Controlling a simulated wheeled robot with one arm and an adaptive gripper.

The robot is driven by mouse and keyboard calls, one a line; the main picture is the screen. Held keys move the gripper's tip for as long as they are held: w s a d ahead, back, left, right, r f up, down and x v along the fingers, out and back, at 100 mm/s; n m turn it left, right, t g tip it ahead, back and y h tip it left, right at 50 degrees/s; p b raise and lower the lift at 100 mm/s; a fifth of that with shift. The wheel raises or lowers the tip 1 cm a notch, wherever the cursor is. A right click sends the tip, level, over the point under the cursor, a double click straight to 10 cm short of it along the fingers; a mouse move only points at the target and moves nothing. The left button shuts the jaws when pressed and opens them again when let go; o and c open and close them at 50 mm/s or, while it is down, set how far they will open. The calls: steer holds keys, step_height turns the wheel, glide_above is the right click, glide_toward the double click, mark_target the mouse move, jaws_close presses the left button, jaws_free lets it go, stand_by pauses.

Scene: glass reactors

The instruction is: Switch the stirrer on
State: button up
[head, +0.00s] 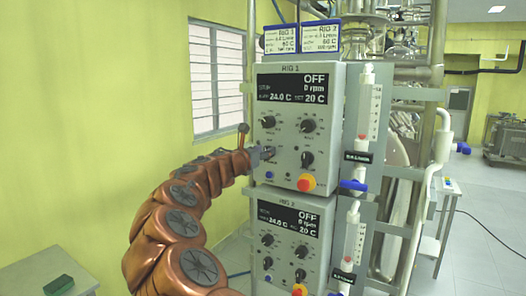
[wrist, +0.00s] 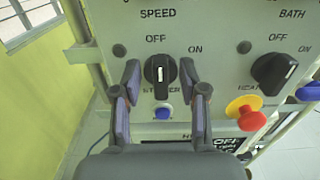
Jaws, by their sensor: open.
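The black stirrer knob (wrist: 159,72) is on the grey RIG 1 control box (head: 322,125). In the wrist view its white line stands upright, toward the OFF mark; ON is printed to the upper right. The RIG 1 display (head: 297,88) reads OFF and 0 rpm. My gripper (wrist: 160,76) is open, one finger on each side of the knob, with a small gap showing on both sides. I cannot tell how deep the fingertips reach. In the head view my gripper (head: 263,154) is at the box's left side and partly hides the knob.
A blue button (wrist: 162,112) lies just below the knob, between the fingers. A heater knob (wrist: 275,72) and a red-yellow stop button (wrist: 245,108) are to the right. A second, similar box (head: 292,243) is below RIG 1. Glass flowmeters (head: 368,105) stand right of the boxes.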

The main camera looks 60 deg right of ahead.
steer(key=shift+c, duration=0.3)
jaws_close()
steer(key=shift+a, duration=0.1)
steer(key=shift+f+m+b, duration=0.15)
steer(key=shift+m+b, duration=0.15)
steer(key=shift+b, duration=0.15)
steer(key=shift+s+f+m+b, duration=0.1)
steer(key=shift+s+m+b, duration=0.1)
steer(key=shift+m+b, duration=1.7)
steer(key=shift+s+f+m+b, duration=0.1)
steer(key=shift+s+m+b, duration=0.1)
steer(key=shift+m+b, duration=1.75)
steer(key=shift+s+f+m+b, duration=0.1)
steer(key=shift+s+m+b, duration=0.1)
steer(key=shift+m+b, duration=1.7)
steer(key=shift+r, duration=0.1)
